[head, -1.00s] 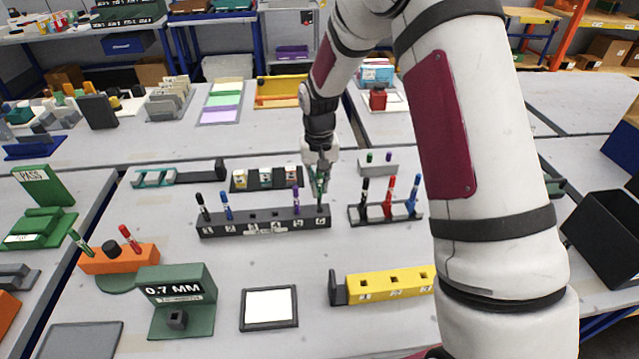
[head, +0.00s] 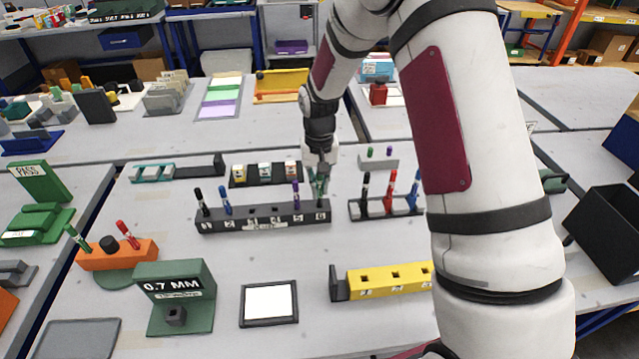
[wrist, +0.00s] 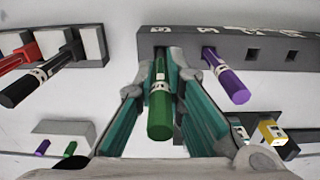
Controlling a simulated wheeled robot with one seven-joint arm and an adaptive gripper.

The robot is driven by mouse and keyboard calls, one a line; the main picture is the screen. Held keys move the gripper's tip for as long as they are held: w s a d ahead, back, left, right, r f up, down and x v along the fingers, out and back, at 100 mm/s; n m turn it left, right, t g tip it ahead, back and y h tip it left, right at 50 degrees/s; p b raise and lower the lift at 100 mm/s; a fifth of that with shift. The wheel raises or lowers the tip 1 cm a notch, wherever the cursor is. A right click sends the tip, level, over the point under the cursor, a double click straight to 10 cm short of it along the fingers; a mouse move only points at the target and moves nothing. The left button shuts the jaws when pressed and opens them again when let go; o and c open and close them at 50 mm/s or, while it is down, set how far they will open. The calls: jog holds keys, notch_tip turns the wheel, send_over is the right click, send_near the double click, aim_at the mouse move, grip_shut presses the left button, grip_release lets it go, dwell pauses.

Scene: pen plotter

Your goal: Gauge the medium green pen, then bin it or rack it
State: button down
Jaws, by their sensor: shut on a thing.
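My gripper (head: 319,182) is over the right end of the long dark numbered rack (head: 262,217), at the slot marked 6. In the wrist view my gripper (wrist: 160,95) has its teal fingers on either side of a green pen (wrist: 160,112), shut on it. The pen stands in the rack's end slot, its lower end hidden in the block. A purple pen (wrist: 226,76) stands in the slot beside it. The green 0.7 MM gauge block (head: 175,297) with a small dark square socket stands at front left, away from my gripper.
A black and a blue pen stand at the rack's left end. A dark holder (head: 386,210) with black, red and blue pens is close on the right. A yellow rack (head: 388,281), a white pad (head: 269,303), an orange block (head: 118,256) and a black bin (head: 607,232) stand around.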

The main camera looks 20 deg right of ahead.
aim_at(320, 197)
jog(key=shift+f+b, duration=0.6)
jog(key=shift+f, duration=0.95)
jog(key=c, duration=1.6)
grip_release()
jog(key=shift+r, duration=0.1)
notch_tip(320, 197, up, 12)
jog(key=shift+f, duration=0.1)
